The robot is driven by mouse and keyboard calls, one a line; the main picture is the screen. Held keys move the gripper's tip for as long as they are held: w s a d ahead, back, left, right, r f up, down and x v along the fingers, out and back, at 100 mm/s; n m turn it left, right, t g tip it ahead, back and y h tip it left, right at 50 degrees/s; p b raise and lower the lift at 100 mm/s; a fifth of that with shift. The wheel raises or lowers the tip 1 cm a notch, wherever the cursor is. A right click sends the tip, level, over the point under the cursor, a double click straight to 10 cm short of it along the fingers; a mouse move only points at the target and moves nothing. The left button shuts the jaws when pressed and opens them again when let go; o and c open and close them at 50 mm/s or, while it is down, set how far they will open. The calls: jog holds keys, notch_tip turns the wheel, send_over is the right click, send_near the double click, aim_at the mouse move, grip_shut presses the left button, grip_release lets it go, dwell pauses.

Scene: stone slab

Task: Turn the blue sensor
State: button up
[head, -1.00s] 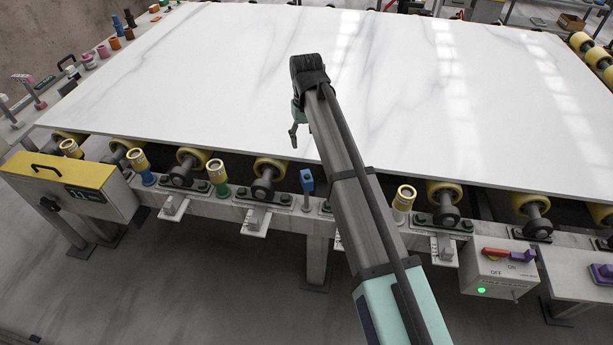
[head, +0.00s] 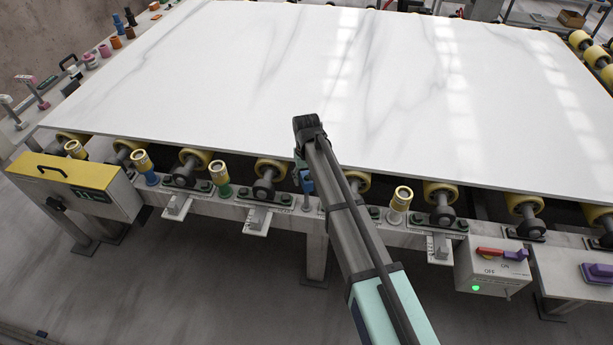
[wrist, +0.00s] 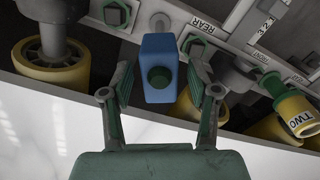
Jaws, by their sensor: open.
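The blue sensor (wrist: 159,68) is a small blue block with a dark round face, mounted on the table's front rail. In the wrist view it sits between and just beyond the fingertips of my gripper (wrist: 160,92), which is open with one finger on each side. I cannot tell whether either finger touches it. In the head view the sensor (head: 307,184) is partly covered by my gripper (head: 301,170), which is at the slab's front edge.
A large white marble slab (head: 250,80) lies on yellow rollers just behind. A yellow-capped post (head: 398,203) stands to the right, and a green-based one (head: 220,178) to the left. A switch box (head: 490,268) with a green light is at the right.

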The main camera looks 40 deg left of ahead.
jog(key=shift+f, duration=0.25)
grip_shut()
jog(key=shift+f+m+b, duration=0.15)
jog(key=shift+m+b, duration=0.6)
jog(key=shift+m, duration=0.45)
jog(key=shift+m+b, duration=0.35)
jog(key=shift+m, duration=1.05)
grip_release()
jog(key=shift+r, duration=0.25)
